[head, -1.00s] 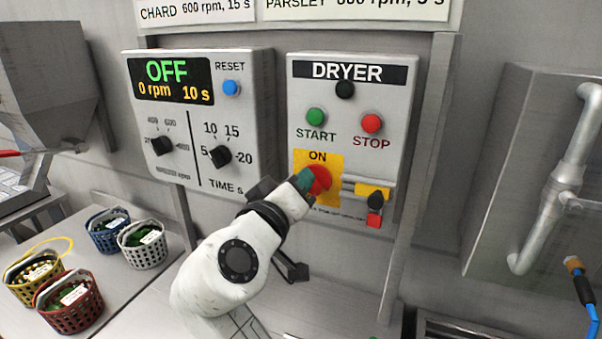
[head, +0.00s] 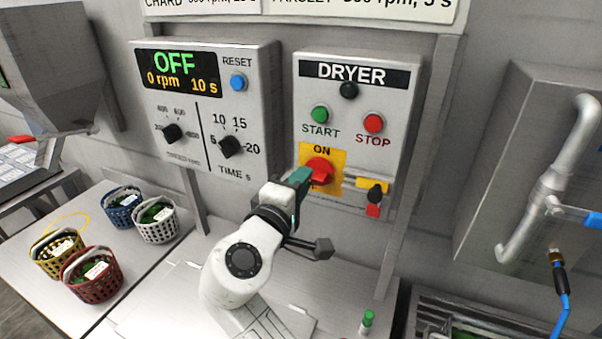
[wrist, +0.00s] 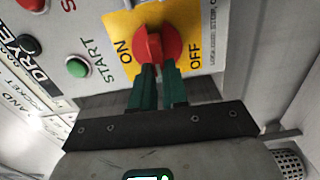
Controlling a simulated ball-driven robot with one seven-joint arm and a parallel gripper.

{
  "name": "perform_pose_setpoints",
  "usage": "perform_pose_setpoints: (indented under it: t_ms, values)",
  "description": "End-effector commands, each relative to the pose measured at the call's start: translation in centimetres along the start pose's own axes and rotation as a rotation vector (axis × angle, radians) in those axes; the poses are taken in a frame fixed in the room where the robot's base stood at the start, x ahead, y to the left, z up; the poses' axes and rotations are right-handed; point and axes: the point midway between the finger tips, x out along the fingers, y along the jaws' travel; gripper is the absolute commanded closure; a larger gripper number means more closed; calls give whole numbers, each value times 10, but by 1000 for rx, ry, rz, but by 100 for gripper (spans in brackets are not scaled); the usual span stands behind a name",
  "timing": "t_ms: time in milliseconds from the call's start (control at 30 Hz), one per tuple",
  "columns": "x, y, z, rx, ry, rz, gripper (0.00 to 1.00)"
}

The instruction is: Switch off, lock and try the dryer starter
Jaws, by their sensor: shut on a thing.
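The DRYER starter box (head: 400,150) is on the wall, with a green START button (head: 319,115), a red STOP button (head: 373,123) and a dark lamp (head: 348,90). Below them is a red rotary switch (head: 320,168) on a yellow plate. My gripper (wrist: 158,75) is shut on the red switch, its green fingers either side of the handle in the wrist view. ON is printed left of the switch and OFF right of it there. A yellow bar (head: 374,186) with a small black and red piece (head: 373,210) sits right of the switch.
The left panel's display (head: 178,72) reads OFF, 0 rpm, 10 s. Several baskets stand on the left bench, including a red one (head: 93,277). A small green-topped item (head: 367,319) stands at the bottom. Pipework (head: 550,190) and a blue hose (head: 562,310) are at right.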

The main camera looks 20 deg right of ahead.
Motion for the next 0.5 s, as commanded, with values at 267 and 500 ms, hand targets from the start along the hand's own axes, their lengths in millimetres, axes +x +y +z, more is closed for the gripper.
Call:
perform_pose_setpoints:
  t_ms: [267,500]
  values:
    - [-1,-2,-1,-51,5,0,100]
    - [-1,-2,-2,-56,5,0,100]
